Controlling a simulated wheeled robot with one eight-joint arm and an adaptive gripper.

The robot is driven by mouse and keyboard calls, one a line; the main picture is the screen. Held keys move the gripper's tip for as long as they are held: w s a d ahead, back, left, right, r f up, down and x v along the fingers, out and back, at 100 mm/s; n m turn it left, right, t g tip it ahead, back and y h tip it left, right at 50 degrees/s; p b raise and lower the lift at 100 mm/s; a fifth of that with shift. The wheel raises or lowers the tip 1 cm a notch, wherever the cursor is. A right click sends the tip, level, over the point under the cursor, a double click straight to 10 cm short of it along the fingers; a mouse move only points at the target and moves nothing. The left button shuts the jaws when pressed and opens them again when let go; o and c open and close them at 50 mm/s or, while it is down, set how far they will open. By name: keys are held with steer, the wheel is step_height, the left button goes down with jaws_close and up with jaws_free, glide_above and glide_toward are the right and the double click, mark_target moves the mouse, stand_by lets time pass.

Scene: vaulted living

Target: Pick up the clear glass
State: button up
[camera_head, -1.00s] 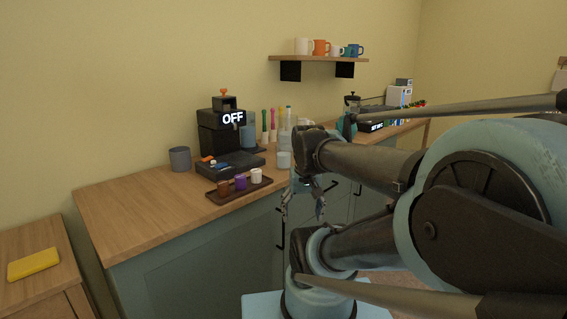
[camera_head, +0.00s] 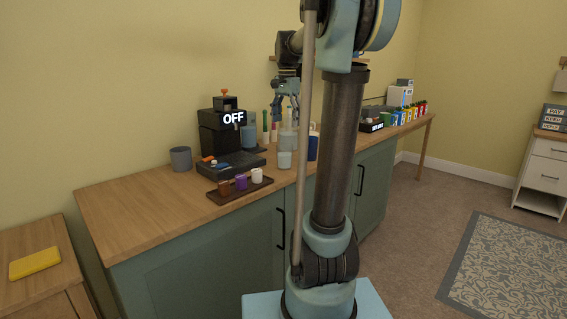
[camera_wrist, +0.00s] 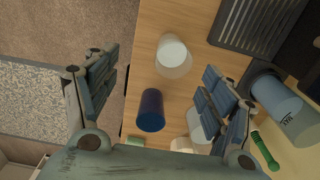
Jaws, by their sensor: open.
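The clear glass (camera_head: 285,160) stands on the wooden counter, right of the small tray of cups. It also shows from above in the wrist view (camera_wrist: 173,52), near the upper middle, upright. My gripper (camera_head: 284,118) is raised above the counter with its fingers pointing down; in the wrist view (camera_wrist: 160,88) its fingers are spread wide and empty. The glass lies between the finger lines but farther up the picture, apart from both fingers. No contact with it shows.
A dark blue cup (camera_wrist: 151,110) stands close to the glass. A pale translucent container (camera_wrist: 201,132) is partly hidden behind the right finger. A black coffee machine (camera_head: 218,135) and a brown tray with small cups (camera_head: 240,187) stand left. A shelf hangs behind my arm.

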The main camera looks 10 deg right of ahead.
steer(key=w+r, duration=0.1)
steer(key=w, duration=0.2)
steer(key=m, duration=0.1)
glide_toward(284, 156)
steer(key=w+f, duration=0.1)
steer(key=f, duration=0.2)
steer(key=w+d+f, duration=0.1)
steer(key=f, duration=0.1)
steer(key=shift+w+f, duration=0.35)
steer(key=shift+w, duration=0.05)
steer(key=shift+w+a+f, duration=0.15)
steer(key=shift+f, duration=2.45)
steer(key=c, duration=1.4)
